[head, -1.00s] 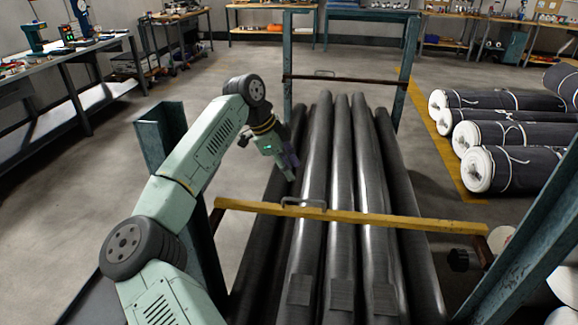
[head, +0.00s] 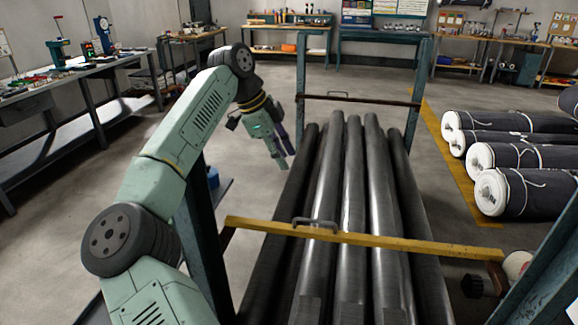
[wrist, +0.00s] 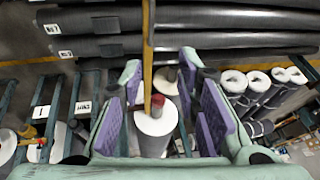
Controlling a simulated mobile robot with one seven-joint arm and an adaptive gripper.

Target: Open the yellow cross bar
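The yellow cross bar (head: 400,243) spans the front of the rack in the head view, above the dark rolls. It has a grey loop handle (head: 315,224) left of its middle and a reddish bracket at its right end. Nothing appears held.
Dark rolls (head: 352,190) lie in the rack between teal posts (head: 203,235). A rear bar (head: 355,100) crosses the far end. A dark knob (head: 474,286) sits near the bar's right end. Wrapped rolls (head: 530,190) lie on the floor at right. Workbenches line the walls.

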